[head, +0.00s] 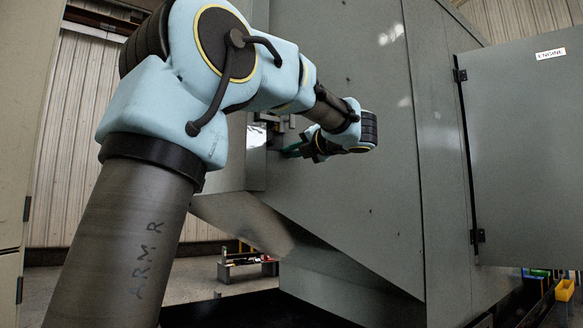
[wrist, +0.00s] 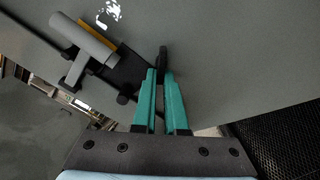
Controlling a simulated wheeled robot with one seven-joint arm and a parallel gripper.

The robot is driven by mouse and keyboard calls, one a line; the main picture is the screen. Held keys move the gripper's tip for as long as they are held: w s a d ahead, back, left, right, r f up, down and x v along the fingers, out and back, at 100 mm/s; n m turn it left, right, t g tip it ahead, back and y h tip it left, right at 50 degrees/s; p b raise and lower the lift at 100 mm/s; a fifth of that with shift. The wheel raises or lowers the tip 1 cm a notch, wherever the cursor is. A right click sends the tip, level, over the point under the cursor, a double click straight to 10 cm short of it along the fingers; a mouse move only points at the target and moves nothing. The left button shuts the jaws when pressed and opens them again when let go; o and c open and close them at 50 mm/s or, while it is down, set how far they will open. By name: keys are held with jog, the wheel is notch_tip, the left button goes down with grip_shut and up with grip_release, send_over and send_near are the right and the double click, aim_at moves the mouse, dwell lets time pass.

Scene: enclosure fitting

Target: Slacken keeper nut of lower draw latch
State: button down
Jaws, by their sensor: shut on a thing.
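In the wrist view, a draw latch (wrist: 84,38) with a grey bar-shaped handle, a yellow strip and a dark bracket is fixed to the grey enclosure panel. My gripper (wrist: 162,72) has its green fingers closed together just right of the latch's dark bracket. The dark fingertips are against a small part at the panel, which I take to be the keeper nut; the fingers mostly hide it. In the head view my gripper (head: 293,150) reaches the enclosure's side, and the latch is small and partly hidden behind my arm.
The large grey enclosure (head: 350,215) fills the middle, with a sloping lower edge. An open door (head: 525,150) labelled ENGINE stands at the right. A low rack (head: 246,265) is on the floor behind. A yellow bin (head: 564,290) is at the lower right. Dark mesh (wrist: 280,135) shows in the wrist view.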

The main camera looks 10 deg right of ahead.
jog(key=shift+w+d+f+n+b, duration=0.1)
jog(key=shift+n+b, duration=0.85)
jog(key=shift+d+f+n+b, duration=0.1)
jog(key=shift+f+n+b, duration=0.05)
jog(key=shift+n+b, duration=0.8)
jog(key=shift+w+d+f+n+b, duration=0.1)
jog(key=shift+n+b, duration=0.8)
jog(key=shift+b, duration=0.1)
jog(key=shift+r, duration=0.1)
jog(key=c, duration=1)
grip_release()
jog(key=shift+o, duration=0.2)
jog(key=v, duration=1.1)
jog(key=shift+p, duration=0.4)
